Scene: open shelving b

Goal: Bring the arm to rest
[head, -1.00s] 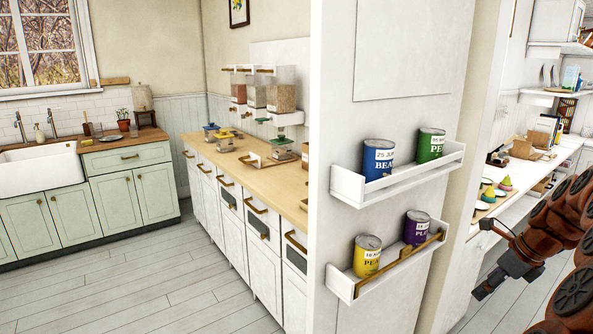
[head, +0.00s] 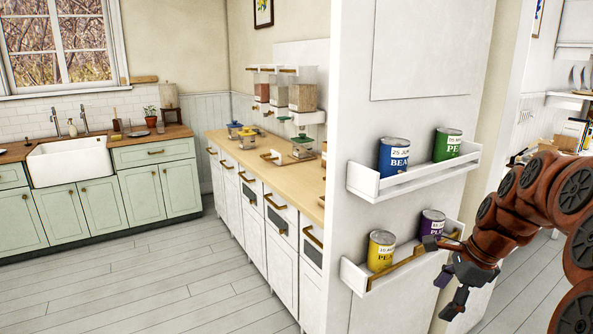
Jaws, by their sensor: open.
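My gripper (head: 446,275) is at the lower right of the head view, at the end of my rust-brown arm. Its dark fingers are apart and nothing shows between them. In the picture it overlaps the right end of the lower white wall shelf (head: 352,278); I cannot tell whether it touches it. That shelf holds a yellow can (head: 381,251) and a purple can (head: 432,224) behind a wooden front rail. The upper white shelf (head: 372,189) holds a blue can (head: 394,157) and a green can (head: 447,145). All these cans stand upright.
A wooden counter (head: 245,150) over white drawers runs along the wall, with clear dispensers (head: 303,97) above it. A white sink (head: 70,160) is at the far left. The plank floor (head: 170,275) is clear. Another counter area with shelves lies behind my arm at right.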

